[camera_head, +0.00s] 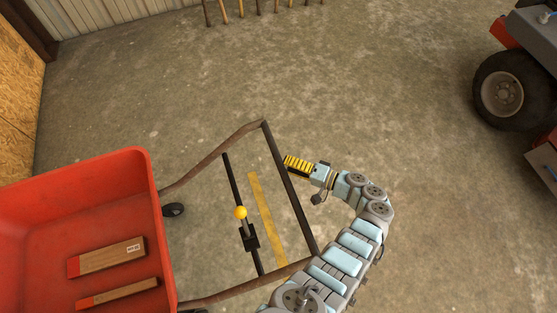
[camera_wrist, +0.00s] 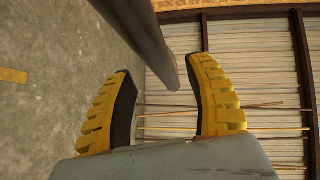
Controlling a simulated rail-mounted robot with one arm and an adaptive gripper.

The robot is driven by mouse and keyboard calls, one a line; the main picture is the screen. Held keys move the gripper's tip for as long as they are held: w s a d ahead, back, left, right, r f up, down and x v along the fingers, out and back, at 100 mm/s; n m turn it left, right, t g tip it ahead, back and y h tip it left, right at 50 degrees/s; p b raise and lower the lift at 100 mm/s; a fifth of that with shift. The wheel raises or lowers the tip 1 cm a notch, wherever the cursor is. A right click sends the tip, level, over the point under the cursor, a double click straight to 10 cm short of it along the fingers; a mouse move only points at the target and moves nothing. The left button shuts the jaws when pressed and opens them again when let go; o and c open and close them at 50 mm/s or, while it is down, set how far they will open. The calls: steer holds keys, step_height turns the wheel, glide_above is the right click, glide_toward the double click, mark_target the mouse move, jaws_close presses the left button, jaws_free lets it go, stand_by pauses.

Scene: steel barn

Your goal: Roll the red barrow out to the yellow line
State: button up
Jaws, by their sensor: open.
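The red barrow (camera_head: 150,205) stands at the left in the head view, its handle frame reaching right. The frame ends in a dark crossbar (camera_head: 297,203). An inner bar carries a lever with a yellow knob (camera_head: 240,212). The yellow line (camera_head: 262,205) shows on the floor through the handle frame, and a yellow patch also shows in the wrist view (camera_wrist: 12,75). My gripper (camera_head: 290,162) is open at the crossbar's upper part. In the wrist view the dark bar (camera_wrist: 140,35) slants between the open yellow fingers; I cannot tell whether they touch it.
Two wooden blocks with red ends (camera_head: 108,256) lie in the barrow's tub. A black-tyred vehicle (camera_head: 505,92) stands at the upper right. Long-handled tools (camera_head: 240,8) stand by the back wall. The floor between is clear.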

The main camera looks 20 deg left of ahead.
mark_target(279, 161)
steer(key=shift+w+a+f, duration=0.1)
steer(key=shift+a+f, duration=0.05)
steer(key=shift+a, duration=0.95)
steer(key=shift+a+f, duration=0.15)
steer(key=shift+a, duration=0.9)
steer(key=shift+d, duration=0.1)
jaws_close()
